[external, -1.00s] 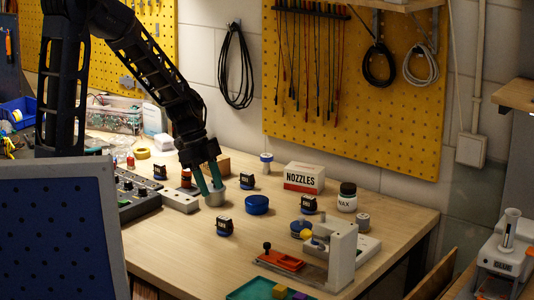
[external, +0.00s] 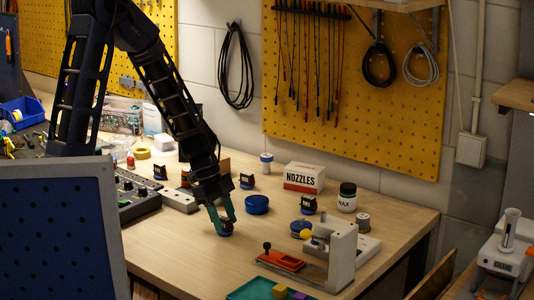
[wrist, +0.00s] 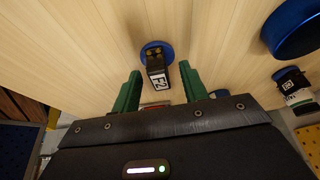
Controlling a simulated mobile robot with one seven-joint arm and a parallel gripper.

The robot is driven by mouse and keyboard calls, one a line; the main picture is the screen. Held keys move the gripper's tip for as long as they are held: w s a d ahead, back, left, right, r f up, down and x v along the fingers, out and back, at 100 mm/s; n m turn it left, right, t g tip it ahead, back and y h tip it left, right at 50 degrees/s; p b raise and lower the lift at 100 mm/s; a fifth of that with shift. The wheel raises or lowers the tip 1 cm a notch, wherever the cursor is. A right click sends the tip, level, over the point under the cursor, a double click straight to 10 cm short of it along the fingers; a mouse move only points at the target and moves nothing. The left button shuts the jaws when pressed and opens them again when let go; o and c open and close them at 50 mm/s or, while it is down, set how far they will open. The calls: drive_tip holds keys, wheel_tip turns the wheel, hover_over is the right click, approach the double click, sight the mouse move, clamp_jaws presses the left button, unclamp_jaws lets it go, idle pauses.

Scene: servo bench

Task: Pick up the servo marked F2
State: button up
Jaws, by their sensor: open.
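The servo marked F2 (wrist: 157,76) shows in the wrist view, black with a white label, on a round blue base. In the external view the servo (external: 225,232) is low between the fingers and partly hidden by them. My gripper (wrist: 160,74) is open, with one green finger on either side of the servo and a gap visible on both sides. In the external view my gripper (external: 223,223) points down at the servo, close to the bench top.
Other servos (external: 246,181) (external: 308,205) (external: 160,172) stand around. A grey power strip (external: 180,200) lies left. An orange-and-grey fixture (external: 342,255) stands front right. Bench in front of the servo is clear.

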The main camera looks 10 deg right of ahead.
drive_tip(key=shift+s+d+f, duration=0.1)
drive_tip(key=shift+d+f, duration=0.05)
drive_tip(key=shift+f, duration=0.3)
clamp_jaws()
drive_tip(key=shift+r, duration=0.1)
